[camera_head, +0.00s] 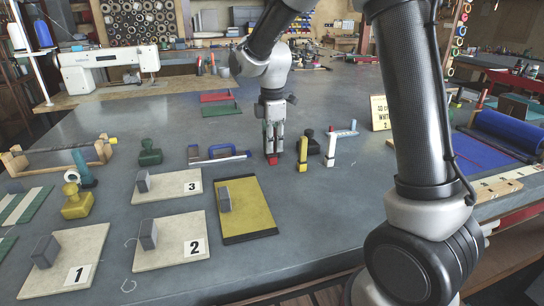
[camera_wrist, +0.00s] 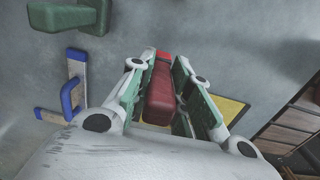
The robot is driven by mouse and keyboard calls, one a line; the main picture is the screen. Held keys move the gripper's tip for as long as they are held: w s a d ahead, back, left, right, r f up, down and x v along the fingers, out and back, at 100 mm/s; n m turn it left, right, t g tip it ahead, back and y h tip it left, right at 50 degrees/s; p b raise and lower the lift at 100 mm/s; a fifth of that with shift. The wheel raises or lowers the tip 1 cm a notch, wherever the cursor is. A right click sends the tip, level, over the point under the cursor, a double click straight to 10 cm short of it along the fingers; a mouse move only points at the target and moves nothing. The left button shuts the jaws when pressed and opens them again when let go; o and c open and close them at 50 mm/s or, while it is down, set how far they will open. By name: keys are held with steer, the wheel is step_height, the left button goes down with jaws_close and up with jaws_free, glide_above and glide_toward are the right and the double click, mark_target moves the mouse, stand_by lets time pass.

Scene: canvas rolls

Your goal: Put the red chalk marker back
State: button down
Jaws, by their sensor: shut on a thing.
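My gripper (camera_head: 273,142) points down over the middle of the grey table in the head view. It is shut on a red marker, whose red end (camera_head: 272,158) shows below the fingertips. In the wrist view the red marker (camera_wrist: 160,95) lies between the green-padded fingers (camera_wrist: 165,90), with a brighter red end at the far side. I cannot tell whether its lower end touches the table.
A white piece (camera_head: 331,150) stands to the right. A blue-handled tool (camera_head: 219,154) and a green stamp-like block (camera_head: 149,153) lie left. A yellow board (camera_head: 252,210) with a grey block and numbered pale boards (camera_head: 170,194) are in front. Bare table lies front-right of the yellow board.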

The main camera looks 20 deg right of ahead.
mark_target(273, 154)
steer(key=shift+f, duration=2)
steer(key=shift+f, duration=0.1)
steer(key=c, duration=1.3)
jaws_free()
